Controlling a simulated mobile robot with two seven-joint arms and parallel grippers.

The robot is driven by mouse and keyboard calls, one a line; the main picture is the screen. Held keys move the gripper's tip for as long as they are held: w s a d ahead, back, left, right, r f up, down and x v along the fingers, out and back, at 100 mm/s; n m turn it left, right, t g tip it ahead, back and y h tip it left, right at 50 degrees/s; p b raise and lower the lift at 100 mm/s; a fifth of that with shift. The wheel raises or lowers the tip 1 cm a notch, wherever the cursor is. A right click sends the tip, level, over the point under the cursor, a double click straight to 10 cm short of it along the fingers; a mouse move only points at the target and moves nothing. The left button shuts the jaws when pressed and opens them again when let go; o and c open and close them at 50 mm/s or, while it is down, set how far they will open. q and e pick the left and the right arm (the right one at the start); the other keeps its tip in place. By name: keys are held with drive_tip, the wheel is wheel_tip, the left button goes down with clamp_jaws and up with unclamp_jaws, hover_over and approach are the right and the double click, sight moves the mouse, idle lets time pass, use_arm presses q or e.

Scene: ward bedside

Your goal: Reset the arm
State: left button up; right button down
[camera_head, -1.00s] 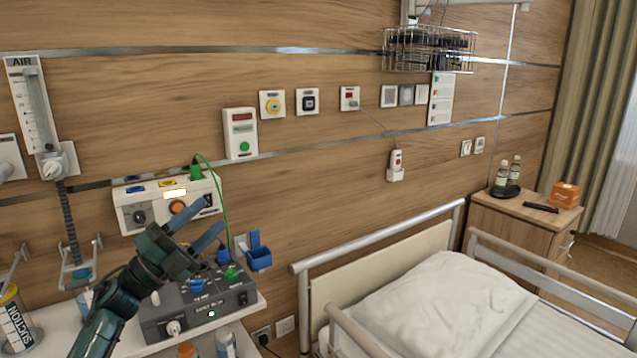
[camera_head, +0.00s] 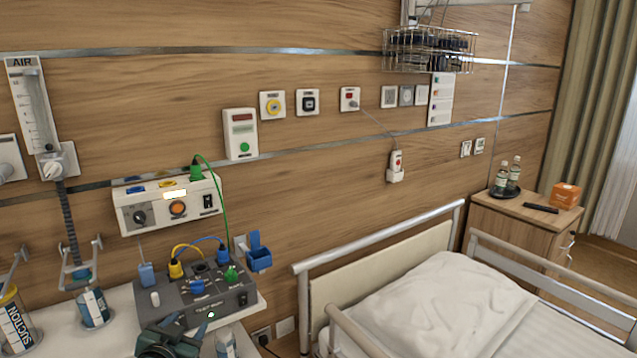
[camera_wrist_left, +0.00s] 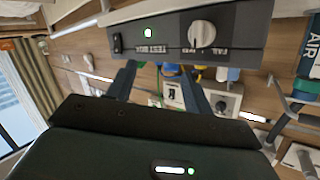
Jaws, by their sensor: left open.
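My left gripper (camera_head: 168,341) is low at the bottom edge of the head view, in front of the dark test box (camera_head: 215,297). My right gripper is not in view.
Yellow (camera_head: 176,269), blue (camera_head: 223,257) and green (camera_head: 231,275) plugs sit on the test box. A green cable runs up to the white wall unit (camera_head: 150,205). Suction jars stand at left; the bed (camera_head: 440,300) is at right.

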use_arm(q)
drive_tip(key=s+d+f+g+h, duration=0.1)
drive_tip(key=s+d+f, duration=0.3)
drive_tip(key=s, duration=0.6)
drive_tip(key=s+d+f+g+h, duration=0.1)
drive_tip(key=s+d+f, duration=0.3)
drive_tip(key=s, duration=0.6)
drive_tip(key=s+d+f+g+h, duration=0.1)
drive_tip(key=s+d+f, duration=0.3)
drive_tip(key=s, duration=0.6)
drive_tip(key=shift+s+d+f+n+g, duration=0.2)
drive_tip(key=shift+d+f+n+g, duration=0.15)
drive_tip(key=shift+d+g, duration=0.45)
